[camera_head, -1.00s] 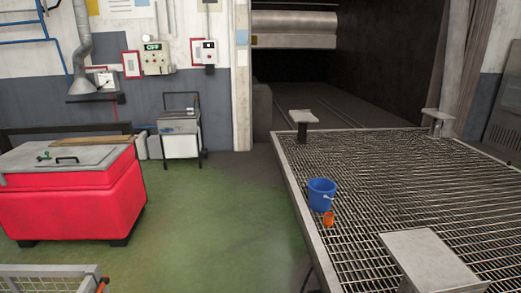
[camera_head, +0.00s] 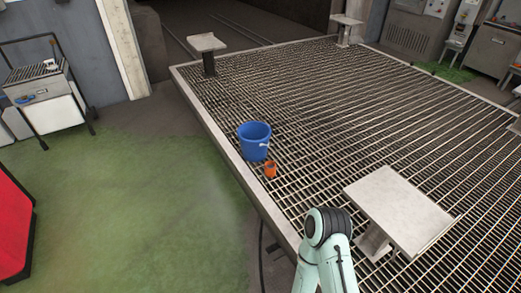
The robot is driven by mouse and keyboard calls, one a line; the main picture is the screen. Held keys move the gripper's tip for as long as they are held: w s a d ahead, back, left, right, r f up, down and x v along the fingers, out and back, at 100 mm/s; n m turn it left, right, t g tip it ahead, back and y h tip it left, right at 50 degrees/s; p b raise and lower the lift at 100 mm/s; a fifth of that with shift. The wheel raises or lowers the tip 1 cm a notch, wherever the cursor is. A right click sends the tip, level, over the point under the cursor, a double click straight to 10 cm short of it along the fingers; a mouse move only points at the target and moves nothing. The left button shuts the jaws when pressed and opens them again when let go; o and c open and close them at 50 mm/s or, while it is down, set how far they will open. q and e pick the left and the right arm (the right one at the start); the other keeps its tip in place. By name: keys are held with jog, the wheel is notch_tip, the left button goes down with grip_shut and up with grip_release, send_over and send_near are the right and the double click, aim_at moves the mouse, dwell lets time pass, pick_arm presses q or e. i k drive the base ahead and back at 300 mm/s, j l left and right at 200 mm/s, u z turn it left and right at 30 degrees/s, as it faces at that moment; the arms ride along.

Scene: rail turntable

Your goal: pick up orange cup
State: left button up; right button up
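The small orange cup (camera_head: 270,169) stands on the metal grating near its left edge, just in front of a blue bucket (camera_head: 254,141). The two look very close; I cannot tell whether they touch. One of my arms, pale green with a dark joint, comes up from the bottom of the view, in front of the cup. Its gripper is not visible. No other gripper is in view.
The grated platform (camera_head: 330,95) has a raised metal rim. A flat-topped grey post (camera_head: 400,208) stands right of my arm, and another (camera_head: 207,43) at the far left corner. A white cart (camera_head: 45,95) stands at left.

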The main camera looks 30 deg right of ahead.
aim_at(269, 166)
jog(key=i+j+z, duration=0.1)
jog(key=i+z, duration=0.25)
jog(key=i+j+z, duration=0.45)
jog(key=i+z, duration=0.2)
jog(key=i+j+z, duration=0.45)
jog(key=j+z, duration=0.2)
jog(key=i+j+z, duration=0.3)
jog(key=j+z, duration=0.65)
jog(key=j, duration=0.2)
jog(key=i+j+z, duration=0.15)
jog(key=i+j, duration=0.15)
jog(key=j, duration=0.15)
jog(key=i+j+z, duration=0.15)
jog(key=i+j, duration=0.15)
jog(key=j, duration=0.15)
